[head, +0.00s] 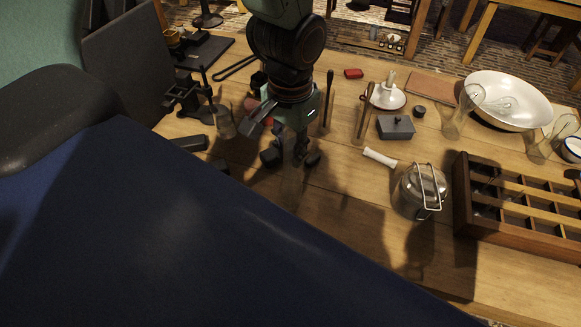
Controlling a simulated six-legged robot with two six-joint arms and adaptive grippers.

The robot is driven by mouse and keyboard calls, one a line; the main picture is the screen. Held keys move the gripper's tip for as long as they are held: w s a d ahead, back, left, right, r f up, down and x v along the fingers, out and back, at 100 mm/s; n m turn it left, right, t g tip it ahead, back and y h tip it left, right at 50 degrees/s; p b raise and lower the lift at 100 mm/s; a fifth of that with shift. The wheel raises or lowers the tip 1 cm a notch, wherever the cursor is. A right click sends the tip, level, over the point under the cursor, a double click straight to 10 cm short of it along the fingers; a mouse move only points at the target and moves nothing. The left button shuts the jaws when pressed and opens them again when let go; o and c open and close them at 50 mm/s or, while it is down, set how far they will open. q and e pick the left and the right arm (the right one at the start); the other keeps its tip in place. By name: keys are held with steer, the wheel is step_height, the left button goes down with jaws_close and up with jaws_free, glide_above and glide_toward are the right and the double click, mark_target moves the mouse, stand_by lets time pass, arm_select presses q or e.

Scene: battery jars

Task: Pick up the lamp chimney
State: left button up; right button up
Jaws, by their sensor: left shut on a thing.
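My left gripper (291,155) hangs over the wooden table left of the middle, pointing down. It is shut on a clear glass piece, which I take to be the lamp chimney (291,186). The glass is very faint against the wood and shows just below the dark fingers. Its upper part is hidden by the gripper, and I cannot tell whether its lower end touches the table. My right gripper is not in view.
A lidded metal pot (420,190) and a wooden compartment tray (520,205) stand at right. Clear glasses (460,112) stand near a white bowl (508,100). A grey box (395,127) and a white candle holder (388,97) lie behind. Another glass (225,122) stands at left.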

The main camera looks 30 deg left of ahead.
arm_select(q)
steer(key=shift+s, duration=0.1)
jaws_close()
steer(key=shift+a, duration=0.1)
